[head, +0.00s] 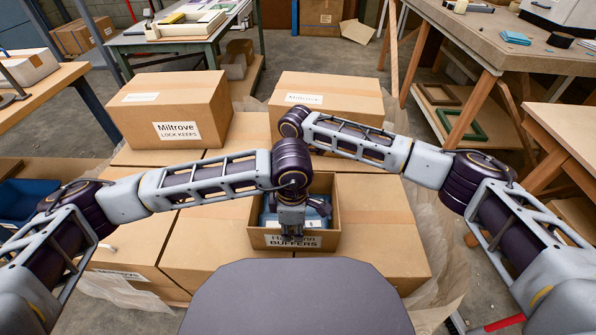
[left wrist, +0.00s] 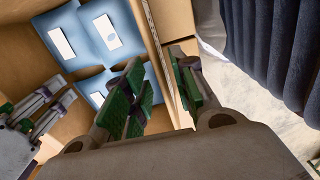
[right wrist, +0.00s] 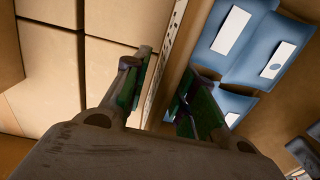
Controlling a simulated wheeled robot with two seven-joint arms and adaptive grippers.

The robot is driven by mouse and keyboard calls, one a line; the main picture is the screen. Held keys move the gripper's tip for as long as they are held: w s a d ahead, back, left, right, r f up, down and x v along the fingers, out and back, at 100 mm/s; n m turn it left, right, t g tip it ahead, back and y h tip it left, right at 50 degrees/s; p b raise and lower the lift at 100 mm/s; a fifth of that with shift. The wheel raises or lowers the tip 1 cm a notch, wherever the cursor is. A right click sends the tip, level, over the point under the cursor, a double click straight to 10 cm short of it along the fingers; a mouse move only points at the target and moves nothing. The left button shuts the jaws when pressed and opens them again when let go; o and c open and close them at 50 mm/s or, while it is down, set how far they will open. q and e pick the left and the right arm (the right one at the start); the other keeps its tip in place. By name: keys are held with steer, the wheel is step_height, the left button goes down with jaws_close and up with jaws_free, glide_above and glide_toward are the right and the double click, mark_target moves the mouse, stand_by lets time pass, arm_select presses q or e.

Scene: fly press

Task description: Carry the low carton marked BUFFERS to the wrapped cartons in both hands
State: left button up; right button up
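The low open carton marked BUFFERS (head: 258,241) is in the head view's lower middle, among the wrapped cartons (head: 210,255); I cannot tell how it is supported. Blue packs with white labels (left wrist: 97,37) lie inside. My left gripper (head: 291,232) points down at its near wall, hiding part of the lettering. In the left wrist view its green-padded fingers (left wrist: 160,85) stand apart, one each side of the wall. My right gripper is hidden behind my left arm in the head view; in the right wrist view its fingers (right wrist: 163,92) stand apart astride the opposite wall.
Two larger cartons stand on the far part of the stack, a Miltrove one (head: 170,108) at left and another (head: 325,105) at right. Loose clear film (head: 440,245) hangs at the right side. Workbenches (head: 500,45) stand right and left. A blue bin (head: 25,200) is at far left.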

arm_select(q)
step_height(320, 180, up, 11)
steer(key=shift+f, duration=0.2)
stand_by(0.3)
stand_by(0.3)
arm_select(e)
steer(key=shift+r, duration=6)
